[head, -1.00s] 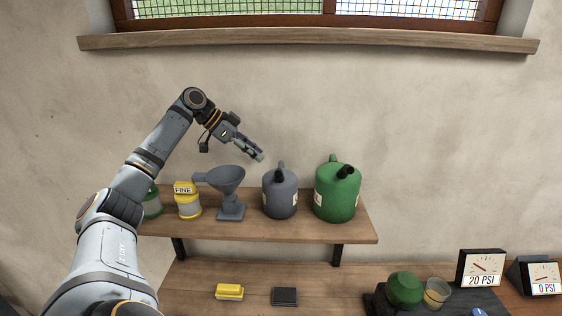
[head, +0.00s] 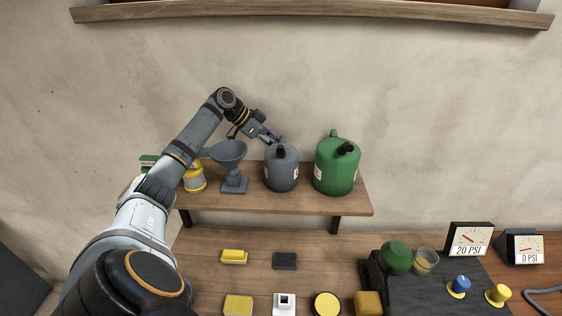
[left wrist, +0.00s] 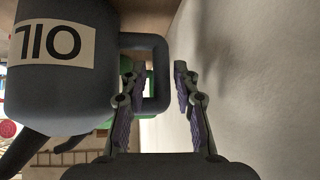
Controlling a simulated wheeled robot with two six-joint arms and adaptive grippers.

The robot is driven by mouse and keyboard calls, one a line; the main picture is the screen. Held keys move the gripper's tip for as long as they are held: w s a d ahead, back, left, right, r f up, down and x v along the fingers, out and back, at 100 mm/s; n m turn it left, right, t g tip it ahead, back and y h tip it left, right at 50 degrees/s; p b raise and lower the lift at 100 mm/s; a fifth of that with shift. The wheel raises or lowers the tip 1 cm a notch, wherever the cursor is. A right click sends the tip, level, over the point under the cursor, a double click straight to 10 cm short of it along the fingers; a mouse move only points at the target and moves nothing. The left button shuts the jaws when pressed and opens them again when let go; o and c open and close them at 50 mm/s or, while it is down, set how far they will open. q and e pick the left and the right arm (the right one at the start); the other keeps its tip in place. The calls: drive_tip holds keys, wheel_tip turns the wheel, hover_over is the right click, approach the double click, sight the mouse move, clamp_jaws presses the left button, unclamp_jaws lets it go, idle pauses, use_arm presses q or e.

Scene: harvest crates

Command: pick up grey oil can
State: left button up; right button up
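The grey oil can (head: 281,172) stands upright on the wooden shelf, between the grey funnel (head: 231,165) and the green can (head: 336,168). In the left wrist view the grey can (left wrist: 66,90) fills the left side, with an "OIL" label and a squared loop handle (left wrist: 158,75). My left gripper (head: 275,141) is at the back of the can. In the wrist view its fingers (left wrist: 155,75) are open, with the handle's outer bar between them and no clear contact. My right gripper is not in view.
The wall (left wrist: 245,80) is close beside the right finger. A yellow tin (head: 195,178) stands left of the funnel. The bench (head: 215,285) below holds blocks, a dark mat with a green item (head: 396,257), and gauges (head: 469,239).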

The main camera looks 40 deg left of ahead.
use_arm(q)
drive_tip(key=shift+w+d+f, duration=0.3)
drive_tip(key=shift+w+f, duration=0.1)
drive_tip(key=shift+w, duration=0.05)
drive_tip(key=shift+s+a, duration=0.1)
clamp_jaws()
drive_tip(key=shift+r, duration=0.1)
